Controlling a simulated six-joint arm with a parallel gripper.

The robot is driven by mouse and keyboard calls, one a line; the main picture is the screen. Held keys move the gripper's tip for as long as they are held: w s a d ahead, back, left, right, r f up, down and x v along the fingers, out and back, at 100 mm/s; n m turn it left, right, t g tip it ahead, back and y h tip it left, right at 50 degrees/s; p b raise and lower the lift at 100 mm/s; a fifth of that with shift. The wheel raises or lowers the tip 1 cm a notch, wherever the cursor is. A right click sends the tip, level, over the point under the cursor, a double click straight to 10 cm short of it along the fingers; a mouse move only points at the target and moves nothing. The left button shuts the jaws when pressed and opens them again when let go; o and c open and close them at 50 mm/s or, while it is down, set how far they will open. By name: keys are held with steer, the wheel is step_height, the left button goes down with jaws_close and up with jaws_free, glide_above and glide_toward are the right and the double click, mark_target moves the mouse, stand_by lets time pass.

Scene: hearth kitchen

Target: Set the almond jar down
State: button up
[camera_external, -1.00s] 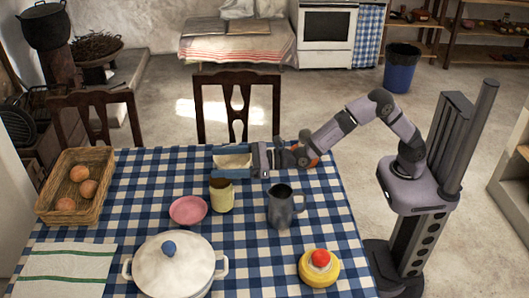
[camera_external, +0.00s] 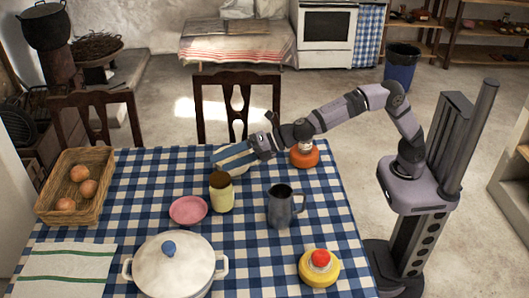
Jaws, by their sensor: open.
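A cream jar with a brown top (camera_external: 221,194), which looks like the almond jar, stands upright on the blue-and-white checked tablecloth (camera_external: 165,165). It is just right of a pink dish (camera_external: 188,209). My gripper (camera_external: 234,158) is beyond the jar, near the table's far edge, with its blue fingers pointing left. The fingers are open and appear apart from the jar. Something pale shows at the fingers, mostly hidden, and I cannot tell what it is.
A grey pitcher (camera_external: 283,208) stands right of the jar, and an orange container (camera_external: 304,155) is under my arm. A white lidded pot (camera_external: 172,263), a yellow round thing with a red top (camera_external: 319,268) and an egg basket (camera_external: 97,199) also stand here. A chair (camera_external: 236,82) is behind.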

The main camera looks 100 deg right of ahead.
steer(key=a+m+y, duration=0.2)
steer(key=a+m, duration=0.1)
steer(key=m, duration=0.2)
step_height(320, 180, up, 9)
steer(key=m+t+h, duration=0.3)
steer(key=m+t, duration=0.1)
steer(key=m, duration=1.6)
glide_above(223, 177)
step_height(223, 177, down, 18)
steer(key=shift+f, duration=0.2)
steer(key=shift+w+p, duration=0.3)
steer(key=shift+w, duration=2.15)
steer(key=c, duration=1.9)
steer(key=shift+r, duration=0.2)
jaws_close()
